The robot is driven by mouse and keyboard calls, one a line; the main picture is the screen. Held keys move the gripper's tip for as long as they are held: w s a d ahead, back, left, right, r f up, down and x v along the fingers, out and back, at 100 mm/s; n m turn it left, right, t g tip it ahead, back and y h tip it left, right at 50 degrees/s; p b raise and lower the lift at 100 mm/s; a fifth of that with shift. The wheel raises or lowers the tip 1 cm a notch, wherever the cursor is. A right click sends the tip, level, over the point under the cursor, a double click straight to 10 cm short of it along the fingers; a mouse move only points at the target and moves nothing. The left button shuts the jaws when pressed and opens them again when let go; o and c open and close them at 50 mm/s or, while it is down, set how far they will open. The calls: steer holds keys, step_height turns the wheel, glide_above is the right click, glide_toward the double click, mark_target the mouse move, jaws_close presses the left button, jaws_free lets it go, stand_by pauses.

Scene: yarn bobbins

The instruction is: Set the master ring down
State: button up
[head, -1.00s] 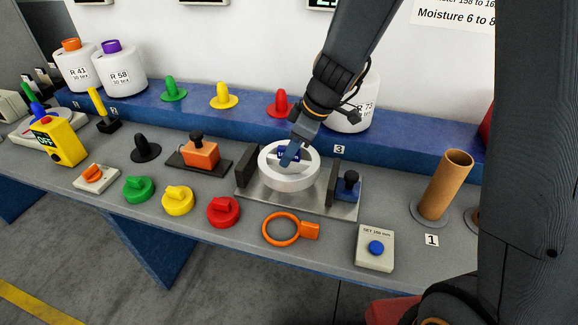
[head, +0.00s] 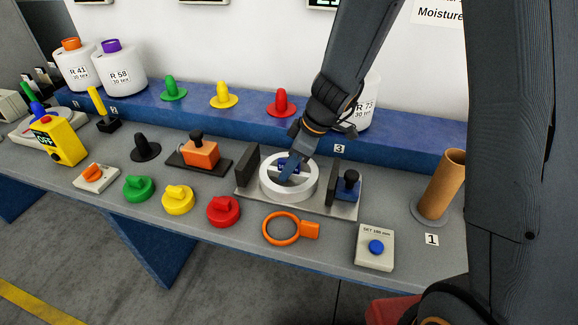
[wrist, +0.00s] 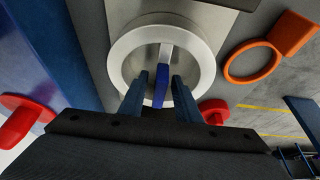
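The master ring (head: 268,188) is a pale ring with a crossbar. It lies flat on the metal plate (head: 343,211), between a dark left block (head: 246,163) and a dark right block (head: 333,178). In the wrist view the ring (wrist: 125,52) shows a blue tab (wrist: 160,93) at its middle. My gripper (head: 291,172) is down at the ring's centre. In the wrist view my gripper (wrist: 162,90) has its fingers apart, one on each side of the blue tab, with gaps visible. The arm hides part of the ring's far side in the head view.
An orange ring gauge (head: 284,229) lies in front of the plate. A grey box with a blue button (head: 375,247) and a cardboard tube (head: 440,187) stand to the right. An orange block (head: 200,153) and coloured knobs are to the left. A blue ledge (head: 240,121) runs behind.

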steer(key=shift+r, duration=0.1)
steer(key=shift+r+p, duration=0.1)
steer(key=shift+p, duration=0.2)
steer(key=b+v, duration=0.1)
steer(key=v, duration=1.1)
steer(key=s+d+f+m, duration=0.1)
steer(key=s+d+m, duration=0.1)
steer(key=s+d+f+m+h, duration=0.1)
steer(key=s+m, duration=0.1)
steer(key=s+d+f+m+h, duration=0.1)
steer(key=s+d+m, duration=0.1)
steer(key=shift+d, duration=0.3)
steer(key=s+d+f+m+h, duration=0.2)
steer(key=s+d+m, duration=0.3)
steer(key=m, duration=0.3)
steer(key=shift+s+d, duration=0.25)
steer(key=shift+s, duration=0.35)
